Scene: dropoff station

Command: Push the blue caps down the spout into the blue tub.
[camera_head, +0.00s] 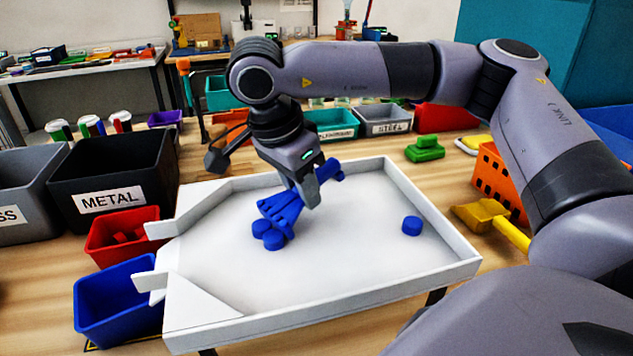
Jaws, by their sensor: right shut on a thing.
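My right gripper (307,187) is over the middle of the white tray (350,262), shut on a blue ribbed tool (284,209) with a short handle at its upper right. Two blue caps (274,240) lie on the tray floor close against the tool's lower end; I cannot tell whether it touches them. One more blue cap (411,225) lies alone near the tray's right side. The tray narrows at the left to a spout (152,260). The blue tub (118,302) stands at the left, just below the spout. My left gripper is out of view.
A red bin (121,236) with red pieces stands behind the blue tub, near the spout. A black METAL bin (113,182) is behind it. An orange crate (500,181) and a yellow scoop (482,215) lie right of the tray. The tray floor between caps and spout is clear.

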